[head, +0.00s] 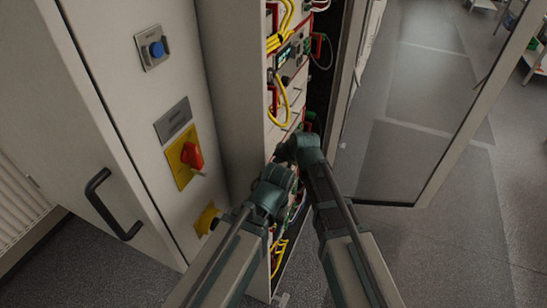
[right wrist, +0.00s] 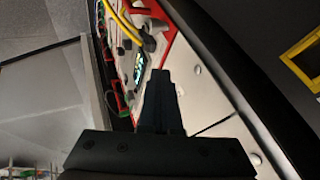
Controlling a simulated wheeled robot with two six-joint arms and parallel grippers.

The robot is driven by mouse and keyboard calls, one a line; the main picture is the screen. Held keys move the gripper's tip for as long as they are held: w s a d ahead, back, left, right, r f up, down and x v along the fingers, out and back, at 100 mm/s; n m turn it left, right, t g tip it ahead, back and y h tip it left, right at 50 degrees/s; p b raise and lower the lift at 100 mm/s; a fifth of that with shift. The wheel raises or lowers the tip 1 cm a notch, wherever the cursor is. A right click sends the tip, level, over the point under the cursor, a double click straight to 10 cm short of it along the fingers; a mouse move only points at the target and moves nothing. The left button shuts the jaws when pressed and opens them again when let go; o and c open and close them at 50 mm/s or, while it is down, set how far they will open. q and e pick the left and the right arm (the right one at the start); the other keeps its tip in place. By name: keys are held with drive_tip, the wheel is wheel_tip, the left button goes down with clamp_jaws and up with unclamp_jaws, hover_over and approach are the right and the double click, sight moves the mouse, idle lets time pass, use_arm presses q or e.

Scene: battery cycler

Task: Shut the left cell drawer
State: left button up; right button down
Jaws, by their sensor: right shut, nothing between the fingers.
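The tall equipment rack shows edge-on in the head view, and I cannot make out the left cell drawer for certain there. In the right wrist view, plain pale front panels (right wrist: 196,88) with round screw heads and a dark seam lie just beyond my fingers. They may be drawer fronts; how far out they stand is unclear. My right gripper (right wrist: 160,75) is shut and empty, its dark fingertips in front of the panels; contact cannot be told. In the head view my right gripper (head: 284,152) is at the rack front, partly hidden by my arm. My left gripper is hidden.
Yellow cables (head: 283,35) and a small lit display (head: 284,54) are on the rack above my arms. A glass door (head: 420,100) stands open at right. A cabinet at left bears a red rotary switch (head: 192,156) and a black handle (head: 107,205).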

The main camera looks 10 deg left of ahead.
drive_tip(key=p+v, duration=0.8)
drive_tip(key=v, duration=0.2)
drive_tip(key=shift+d, duration=0.35)
drive_tip(key=shift+s, duration=0.1)
drive_tip(key=s+d+f+n+g+h, duration=0.1)
drive_tip(key=s+d+f+g+h, duration=0.15)
drive_tip(key=s+d, duration=0.55)
drive_tip(key=s+d+f+n+g+h, duration=0.1)
drive_tip(key=s+d+f+g+h, duration=0.3)
drive_tip(key=d, duration=0.7)
drive_tip(key=s+a+f+n+y+b, duration=0.1)
drive_tip(key=s+a+f+n+b, duration=0.3)
drive_tip(key=a+f+b, duration=0.7)
wheel_tip(320, 180, down, 2)
drive_tip(key=s+b, duration=0.2)
drive_tip(key=b, duration=0.2)
drive_tip(key=shift+s+a, duration=0.2)
drive_tip(key=shift+s, duration=0.1)
